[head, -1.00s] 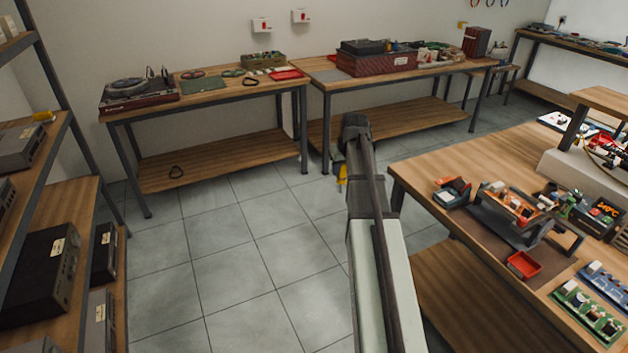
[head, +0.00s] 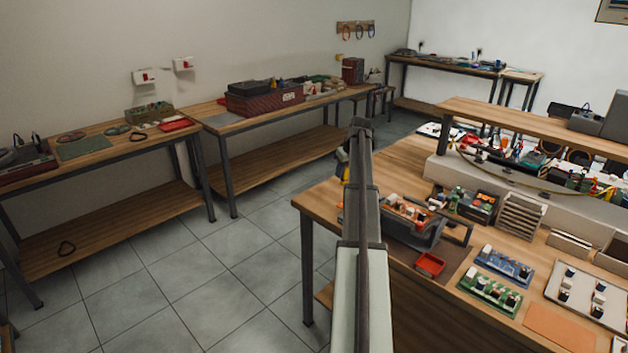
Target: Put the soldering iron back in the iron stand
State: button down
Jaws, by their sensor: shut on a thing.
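My arm reaches away from the camera up the middle of the head view and hides most of my gripper (head: 343,156). Only a dark part shows left of the arm, with a small yellow piece (head: 346,173) below it, which looks like part of the soldering iron held in the jaws. The fingertips and the iron's tip are hidden. The yellow piece is by the left end of the near workbench (head: 318,203); its height above the bench is unclear. I cannot make out the iron stand; part of the bench's left end is behind my arm.
On the near workbench are a board holder (head: 418,228), a red tray (head: 430,264), green (head: 487,294) and blue (head: 503,266) circuit boards, and a slotted rack (head: 520,216). A raised shelf (head: 540,126) runs along its back. Tiled floor (head: 235,275) lies open to the left.

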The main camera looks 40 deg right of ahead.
jog(key=s+d+r, duration=0.2)
jog(key=s+d, duration=1)
jog(key=d, duration=0.2)
jog(key=s+d+r+m, duration=0.1)
jog(key=s+d+r, duration=0.1)
jog(key=s+d, duration=1.1)
jog(key=shift+d+r+h, duration=0.15)
jog(key=shift+d+h, duration=0.15)
jog(key=shift+d, duration=0.05)
notch_tip(320, 180, down, 7)
jog(key=shift+r, duration=0.15)
jog(key=shift+c, duration=0.8)
grip_release()
